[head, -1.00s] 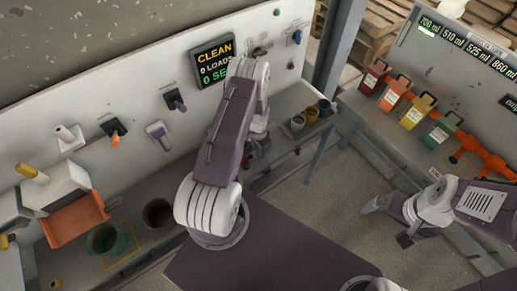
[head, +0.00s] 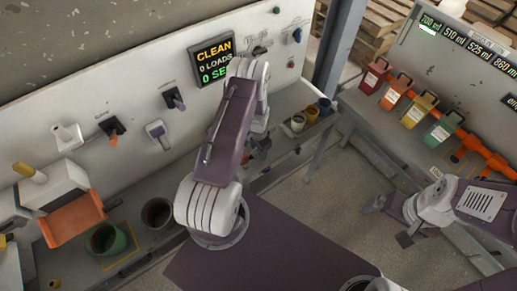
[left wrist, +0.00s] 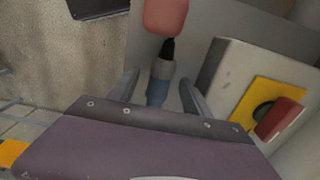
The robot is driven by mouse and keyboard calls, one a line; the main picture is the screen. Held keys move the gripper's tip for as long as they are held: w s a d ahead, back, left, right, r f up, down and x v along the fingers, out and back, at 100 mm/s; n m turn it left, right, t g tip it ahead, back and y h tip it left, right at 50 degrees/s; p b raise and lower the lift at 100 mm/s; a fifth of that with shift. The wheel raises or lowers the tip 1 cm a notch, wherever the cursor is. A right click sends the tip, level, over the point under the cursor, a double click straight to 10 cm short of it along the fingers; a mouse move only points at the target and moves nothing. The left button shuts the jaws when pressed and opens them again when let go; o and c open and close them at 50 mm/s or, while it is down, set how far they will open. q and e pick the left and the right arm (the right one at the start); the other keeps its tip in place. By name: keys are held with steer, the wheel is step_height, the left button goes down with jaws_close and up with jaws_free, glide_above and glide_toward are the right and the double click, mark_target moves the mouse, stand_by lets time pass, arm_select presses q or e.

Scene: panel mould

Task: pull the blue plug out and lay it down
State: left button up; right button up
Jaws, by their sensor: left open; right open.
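In the left wrist view a blue plug (left wrist: 160,80) with a black neck hangs below a red rounded body (left wrist: 166,16). My left gripper (left wrist: 159,93) is open, with one finger on each side of the blue plug; I cannot tell whether either touches it. In the head view my left arm hides most of that gripper and the plug. My right gripper (head: 388,220) is open and empty, at the right over the floor, apart from the benches.
A pale panel (head: 120,75) carries several plugs, a CLEAN display (head: 213,60) and a blue knob (head: 297,35). Below stand a green pot (head: 106,239) and a dark pot (head: 157,213). Coloured canisters (head: 397,92) line the right bench. In the wrist view a box with a yellow plate (left wrist: 262,100) stands close right.

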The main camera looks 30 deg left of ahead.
arm_select(q)
step_height(320, 180, up, 8)
steer(key=shift+r+b, duration=0.1)
steer(key=shift+b, duration=1.05)
steer(key=shift+r, duration=0.35)
